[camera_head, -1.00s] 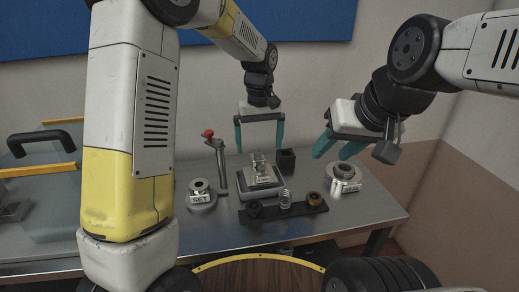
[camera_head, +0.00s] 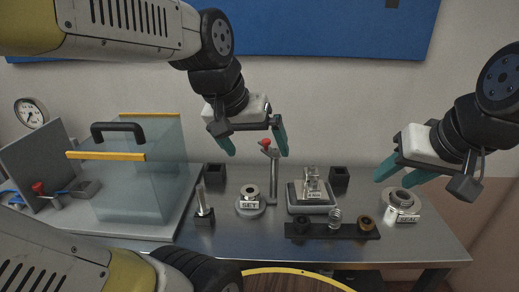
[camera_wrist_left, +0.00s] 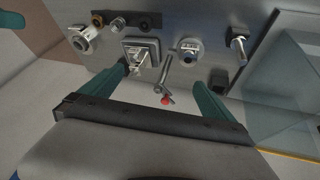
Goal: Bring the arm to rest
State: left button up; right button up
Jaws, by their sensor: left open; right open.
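My left gripper (camera_head: 254,146) is open and empty, raised above the back of the steel table (camera_head: 270,240). In the head view its teal fingers are on either side of the red-tipped lever (camera_head: 273,170), which stands behind them. In the left wrist view its fingers (camera_wrist_left: 160,82) are wide apart, with the lever (camera_wrist_left: 163,75) showing between them and nothing held. My right gripper (camera_head: 398,180) is open and empty above the right side of the table, close to the round metal SEAL part (camera_head: 401,200). Whether it touches that part cannot be told.
A SET part (camera_head: 250,203), a square pedestal with a small fixture (camera_head: 311,193) and a dark rack (camera_head: 332,230) stand on the table. A clear box with a black handle (camera_head: 140,170) and a gauge (camera_head: 32,113) are at left. A metal post (camera_head: 203,208) stands beside the box.

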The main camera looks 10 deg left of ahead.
pick_arm(q)
jog(key=shift+s+a+f+t, duration=0.2)
jog(key=shift+s, duration=0.55)
jog(key=shift+s+a+f+t, duration=0.15)
jog(key=shift+s+a+t, duration=0.05)
jog(key=shift+s, duration=0.55)
